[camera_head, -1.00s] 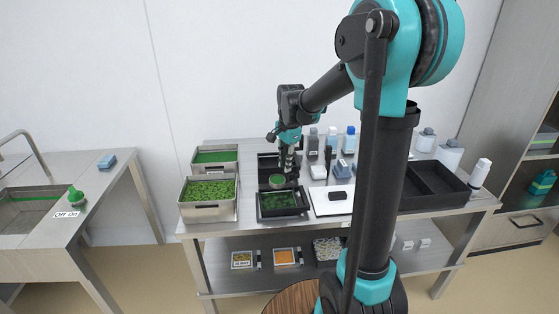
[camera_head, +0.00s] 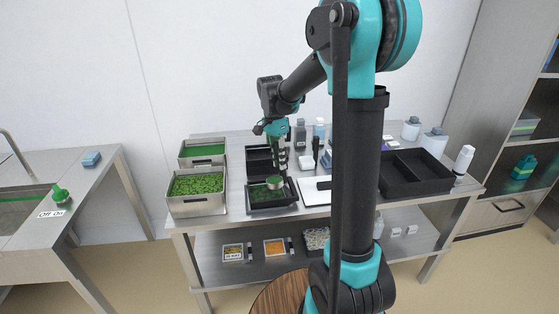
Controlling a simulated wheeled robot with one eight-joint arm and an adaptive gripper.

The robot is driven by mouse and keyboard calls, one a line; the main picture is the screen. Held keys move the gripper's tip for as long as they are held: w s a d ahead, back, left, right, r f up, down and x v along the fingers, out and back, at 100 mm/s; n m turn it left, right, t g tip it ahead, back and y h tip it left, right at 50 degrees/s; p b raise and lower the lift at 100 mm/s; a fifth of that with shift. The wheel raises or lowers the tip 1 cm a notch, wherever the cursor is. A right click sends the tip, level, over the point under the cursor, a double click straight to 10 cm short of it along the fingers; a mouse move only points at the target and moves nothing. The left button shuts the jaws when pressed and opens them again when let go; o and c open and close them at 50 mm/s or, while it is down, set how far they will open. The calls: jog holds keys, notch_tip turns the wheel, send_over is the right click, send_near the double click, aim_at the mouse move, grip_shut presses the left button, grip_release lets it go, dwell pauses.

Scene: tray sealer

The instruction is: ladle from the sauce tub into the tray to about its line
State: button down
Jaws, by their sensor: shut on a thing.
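Two steel tubs stand at the left end of the table: a back tub (camera_head: 181,160) with smooth green contents, which look like sauce, and a front tub (camera_head: 172,205) heaped with lumpy green pieces. A black tray (camera_head: 252,209) stands to the right of the front tub, with dark green contents inside. My gripper (camera_head: 279,165) is shut on a ladle (camera_head: 274,183), whose round bowl with green in it shows over the tray. Whether the bowl touches the contents I cannot tell. The tray's line is too small to see.
An empty black two-part tray (camera_head: 257,152) stands behind. Bottles (camera_head: 319,130) and small boxes stand to the right of my gripper. A white board (camera_head: 314,190) lies right of the tray, and a larger black tray (camera_head: 416,188) lies further right.

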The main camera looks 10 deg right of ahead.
jog(key=shift+w+d+r+t+h, duration=0.2)
jog(key=shift+w+t, duration=0.25)
jog(key=shift+w, duration=0.4)
jog(key=shift+w+d+f+t+h, duration=0.1)
jog(key=shift+w+d+t, duration=0.3)
jog(key=shift+w, duration=0.45)
jog(key=shift+w+d+r+t+h, duration=0.15)
jog(key=shift+w+t, duration=0.4)
jog(key=shift+w, duration=0.3)
jog(key=shift+s+a, duration=0.1)
jog(key=shift+a, duration=0.05)
jog(key=h, duration=0.1)
jog(key=s+a+t+h, duration=0.1)
jog(key=a+t+h, duration=0.1)
jog(key=shift+s+a+r+h, duration=0.15)
jog(key=shift+a+r+h, duration=0.1)
jog(key=shift+r, duration=0.1)
jog(key=shift+s+a+h, duration=0.15)
jog(key=shift+a+h, duration=0.1)
jog(key=shift+h, duration=0.15)
